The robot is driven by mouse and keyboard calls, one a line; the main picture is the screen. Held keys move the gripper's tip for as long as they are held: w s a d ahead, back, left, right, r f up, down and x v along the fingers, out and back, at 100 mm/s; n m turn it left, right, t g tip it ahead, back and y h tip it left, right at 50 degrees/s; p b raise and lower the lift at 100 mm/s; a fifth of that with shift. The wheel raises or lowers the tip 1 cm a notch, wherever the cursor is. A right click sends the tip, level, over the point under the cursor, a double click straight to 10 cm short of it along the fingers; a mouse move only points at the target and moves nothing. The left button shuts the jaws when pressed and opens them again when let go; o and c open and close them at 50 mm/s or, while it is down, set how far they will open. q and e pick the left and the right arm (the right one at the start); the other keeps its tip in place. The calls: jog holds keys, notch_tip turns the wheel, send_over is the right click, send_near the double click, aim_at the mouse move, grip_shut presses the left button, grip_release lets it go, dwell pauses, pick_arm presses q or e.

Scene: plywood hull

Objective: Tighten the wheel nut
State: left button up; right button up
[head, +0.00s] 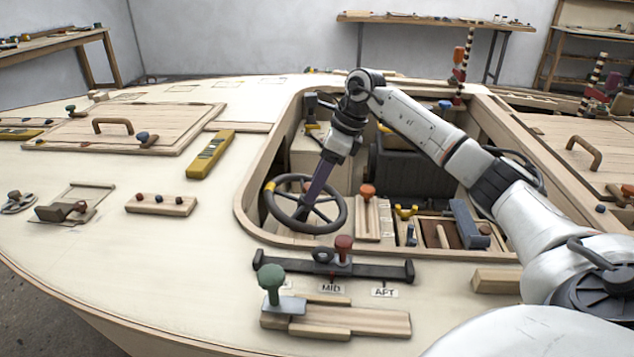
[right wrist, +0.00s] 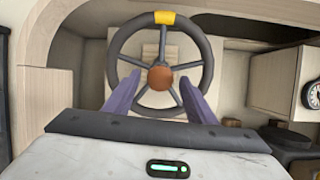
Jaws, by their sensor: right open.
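The steering wheel (head: 340,212) is dark, with several spokes and a yellow mark on its rim, and stands in the cockpit opening. The wheel (right wrist: 118,50) also shows in the right wrist view, yellow mark at the top. My right gripper (head: 308,206) points down at the hub. In the right wrist view its purple fingers (right wrist: 161,86) are open, one on each side of the nut, with gaps visible. I cannot tell how deep they reach. My left gripper is out of view.
The cockpit rim (head: 246,205) surrounds the wheel closely. An orange-knobbed lever (head: 367,192) stands right of it. In front are a dark rail with a red knob (head: 344,243) and a green-knobbed slider (head: 271,278). The deck to the left holds a yellow block (head: 210,154).

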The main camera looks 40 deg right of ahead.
jog(key=c, duration=1.1)
jog(key=shift+o, duration=0.3)
jog(key=shift+r+m+p, duration=0.25)
jog(key=shift+m+p, duration=0.75)
jog(key=shift+p, duration=0.4)
jog(key=m+p, duration=0.2)
jog(key=shift+p, duration=0.4)
jog(key=m+p, duration=0.3)
jog(key=m, duration=0.1)
jog(key=shift+a+h, duration=0.15)
jog(key=shift+h, duration=0.25)
pick_arm(q)
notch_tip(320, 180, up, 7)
jog(key=p, duration=0.1)
pick_arm(e)
jog(key=shift+f+m, duration=0.1)
jog(key=shift+m, duration=0.7)
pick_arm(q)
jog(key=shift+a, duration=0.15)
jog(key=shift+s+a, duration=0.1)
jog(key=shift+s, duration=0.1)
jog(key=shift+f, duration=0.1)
pick_arm(e)
jog(key=o, duration=1)
jog(key=shift+f, duration=0.1)
